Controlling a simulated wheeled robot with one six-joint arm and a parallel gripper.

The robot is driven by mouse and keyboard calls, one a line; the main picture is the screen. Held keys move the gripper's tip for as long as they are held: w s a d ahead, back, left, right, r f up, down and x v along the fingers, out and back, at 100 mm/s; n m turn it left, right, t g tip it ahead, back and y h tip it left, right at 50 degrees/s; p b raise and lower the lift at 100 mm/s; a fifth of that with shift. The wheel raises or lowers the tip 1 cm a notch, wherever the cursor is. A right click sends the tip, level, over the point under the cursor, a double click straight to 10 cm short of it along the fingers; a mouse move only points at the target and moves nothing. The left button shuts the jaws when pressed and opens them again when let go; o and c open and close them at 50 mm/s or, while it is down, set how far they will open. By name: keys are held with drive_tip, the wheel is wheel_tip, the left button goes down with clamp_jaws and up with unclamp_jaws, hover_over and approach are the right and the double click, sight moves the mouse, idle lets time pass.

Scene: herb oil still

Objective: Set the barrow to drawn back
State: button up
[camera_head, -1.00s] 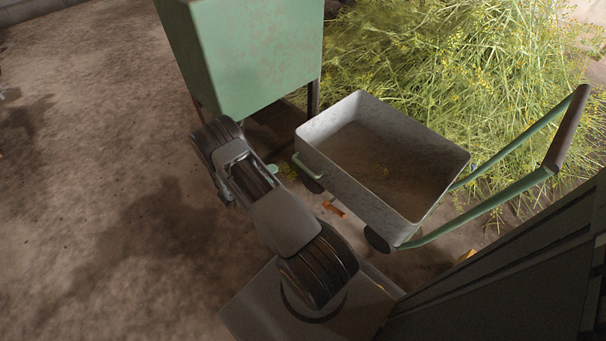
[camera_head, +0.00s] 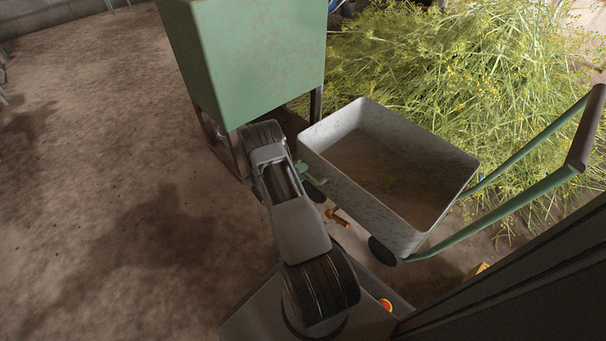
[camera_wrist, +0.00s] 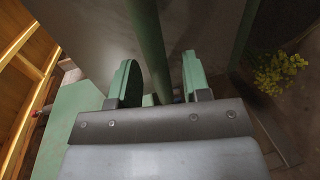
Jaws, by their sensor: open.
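The barrow (camera_head: 350,200) is a grey, worn tub on dark wheels. Its long green handles rise to a dark crossbar (camera_head: 585,130) at the right. In the wrist view my gripper (camera_wrist: 159,65) has two green fingers standing apart. A green bar (camera_wrist: 148,40) runs between them in the picture, with a grey surface behind it. I cannot tell how deep the bar sits between the fingers. In the head view my arm mostly hides the gripper.
A green box on legs (camera_head: 250,60) stands close behind my arm. A heap of cut yellow-flowered herb (camera_head: 440,70) lies behind the barrow. A dark panel (camera_head: 510,270) fills the lower right. The floor at the left (camera_head: 90,180) is open.

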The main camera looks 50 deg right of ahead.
drive_tip(key=shift+d+f, duration=0.1)
drive_tip(key=shift+d, duration=0.35)
drive_tip(key=shift+c, duration=0.3)
clamp_jaws()
drive_tip(key=shift+s, duration=0.1)
